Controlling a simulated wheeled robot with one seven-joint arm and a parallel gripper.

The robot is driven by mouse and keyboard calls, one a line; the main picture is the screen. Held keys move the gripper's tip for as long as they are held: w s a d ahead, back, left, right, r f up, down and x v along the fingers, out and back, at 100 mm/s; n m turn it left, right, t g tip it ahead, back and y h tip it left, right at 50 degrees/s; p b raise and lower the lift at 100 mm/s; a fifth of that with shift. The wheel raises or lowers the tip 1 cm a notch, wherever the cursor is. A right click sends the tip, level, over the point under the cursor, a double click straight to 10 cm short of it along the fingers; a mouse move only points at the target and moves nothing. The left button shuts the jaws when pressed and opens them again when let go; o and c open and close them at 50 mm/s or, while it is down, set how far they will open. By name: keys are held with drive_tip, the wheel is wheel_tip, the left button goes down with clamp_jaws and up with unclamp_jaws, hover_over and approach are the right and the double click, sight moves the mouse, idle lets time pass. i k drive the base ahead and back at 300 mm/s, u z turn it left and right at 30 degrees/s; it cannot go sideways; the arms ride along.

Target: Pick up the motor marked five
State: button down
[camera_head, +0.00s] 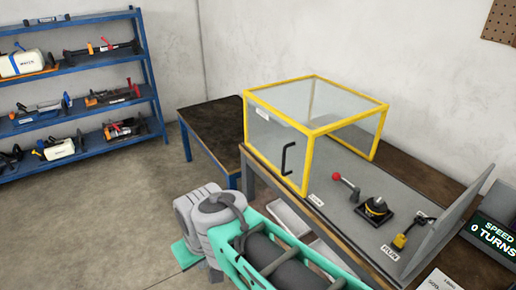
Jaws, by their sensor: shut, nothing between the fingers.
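I cannot make out a number five on anything in view. A small round black and yellow device (376,209) sits on a black square base on the grey panel of the bench; it may be a motor, but I cannot read a mark on it. My gripper is not in view, and parts of my own body fill the bottom middle of the picture, hiding part of the bench's front and what stands below it.
A clear box with a yellow frame (308,160) stands on the bench (262,178). A red-knobbed lever (345,184), a yellow switch (400,241) and an upright grey plate (446,232) stand nearby. A dark table (205,125) is behind. Blue shelves (75,110) hold tools at left. Left floor is clear.

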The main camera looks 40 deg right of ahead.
sight(375, 214)
drive_tip(key=z, duration=2.3)
